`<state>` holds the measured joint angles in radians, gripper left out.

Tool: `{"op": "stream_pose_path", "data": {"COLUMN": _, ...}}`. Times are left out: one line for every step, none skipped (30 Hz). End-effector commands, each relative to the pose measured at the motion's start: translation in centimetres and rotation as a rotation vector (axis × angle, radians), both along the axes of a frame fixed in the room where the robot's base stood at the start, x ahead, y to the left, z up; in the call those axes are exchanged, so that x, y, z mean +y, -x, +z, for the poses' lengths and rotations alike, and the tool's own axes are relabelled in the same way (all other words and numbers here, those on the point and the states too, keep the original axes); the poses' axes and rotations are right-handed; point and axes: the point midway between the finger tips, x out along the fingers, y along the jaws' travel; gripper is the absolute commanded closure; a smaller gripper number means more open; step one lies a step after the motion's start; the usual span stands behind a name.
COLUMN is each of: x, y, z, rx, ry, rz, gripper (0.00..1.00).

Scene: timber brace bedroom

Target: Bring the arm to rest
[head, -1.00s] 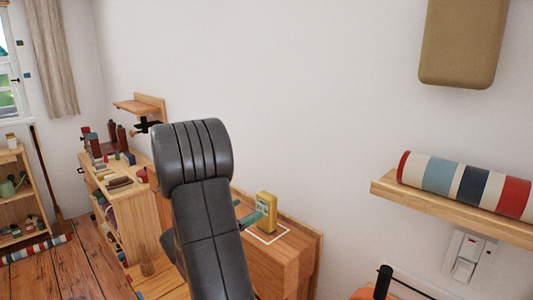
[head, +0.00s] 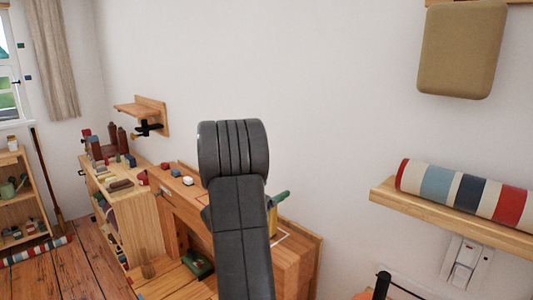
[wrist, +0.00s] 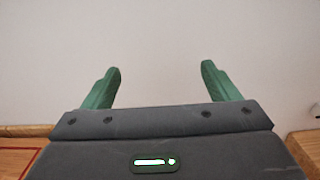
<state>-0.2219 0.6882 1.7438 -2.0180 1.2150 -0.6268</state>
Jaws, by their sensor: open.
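My gripper (wrist: 160,67) is open in the wrist view. Its two green fingers stand wide apart with nothing between them, and pale wall shows beyond. In the head view my dark grey arm rises in front of the wooden desk (head: 291,266) and hides most of the gripper. A bit of green finger shows to the right of the arm. A yellow object (head: 273,216) stands behind the arm on the desk, mostly hidden. A white outline on the desk top shows in part beside it.
A shelf with a striped roll (head: 465,190) juts from the wall at right, below a tan padded panel (head: 460,50). A small wall shelf (head: 140,112) is at left. Bookcases with toys (head: 125,185) stand at left. Open floor (head: 75,270) lies at lower left.

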Motion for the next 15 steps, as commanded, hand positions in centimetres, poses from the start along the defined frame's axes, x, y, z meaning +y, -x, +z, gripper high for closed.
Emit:
{"op": "stream_pose_path", "data": {"x": 0.0, "y": 0.0, "z": 1.1, "rx": -0.006, "ry": -0.001, "rz": 0.000, "gripper": 0.18}}
{"op": "stream_pose_path", "data": {"x": 0.0, "y": 0.0, "z": 1.6, "rx": -0.007, "ry": -0.001, "rz": 0.000, "gripper": 0.18}}
{"op": "stream_pose_path", "data": {"x": 0.0, "y": 0.0, "z": 2.4, "rx": -0.006, "ry": -0.001, "rz": 0.000, "gripper": 0.18}}
{"op": "stream_pose_path", "data": {"x": 0.0, "y": 0.0, "z": 3.0, "rx": -0.006, "ry": -0.002, "rz": 0.000, "gripper": 0.18}}
{"op": "stream_pose_path", "data": {"x": 0.0, "y": 0.0, "z": 3.6, "rx": -0.006, "ry": -0.001, "rz": 0.001, "gripper": 0.18}}
{"op": "stream_pose_path", "data": {"x": 0.0, "y": 0.0, "z": 4.4, "rx": -0.006, "ry": -0.001, "rz": 0.001, "gripper": 0.18}}
{"op": "stream_pose_path", "data": {"x": 0.0, "y": 0.0, "z": 5.0, "rx": -0.006, "ry": -0.002, "rz": 0.000, "gripper": 0.18}}
{"op": "stream_pose_path", "data": {"x": 0.0, "y": 0.0, "z": 5.5, "rx": -0.006, "ry": -0.001, "rz": 0.000, "gripper": 0.18}}
{"op": "stream_pose_path", "data": {"x": 0.1, "y": 0.1, "z": 6.3, "rx": -0.006, "ry": -0.002, "rz": 0.001, "gripper": 0.18}}
{"op": "stream_pose_path", "data": {"x": 0.1, "y": 0.0, "z": 6.0, "rx": 0.004, "ry": 0.000, "rz": -0.005, "gripper": 0.18}}
{"op": "stream_pose_path", "data": {"x": 0.1, "y": -0.1, "z": 5.6, "rx": 0.006, "ry": 0.001, "rz": -0.012, "gripper": 0.18}}
{"op": "stream_pose_path", "data": {"x": 0.0, "y": -0.1, "z": 5.2, "rx": 0.008, "ry": 0.001, "rz": -0.021, "gripper": 0.18}}
{"op": "stream_pose_path", "data": {"x": 0.0, "y": -0.1, "z": 4.9, "rx": 0.007, "ry": 0.000, "rz": -0.027, "gripper": 0.18}}
{"op": "stream_pose_path", "data": {"x": 0.0, "y": -0.1, "z": 4.6, "rx": 0.006, "ry": 0.001, "rz": -0.034, "gripper": 0.18}}
{"op": "stream_pose_path", "data": {"x": 0.0, "y": -0.1, "z": 4.2, "rx": 0.007, "ry": 0.000, "rz": -0.042, "gripper": 0.18}}
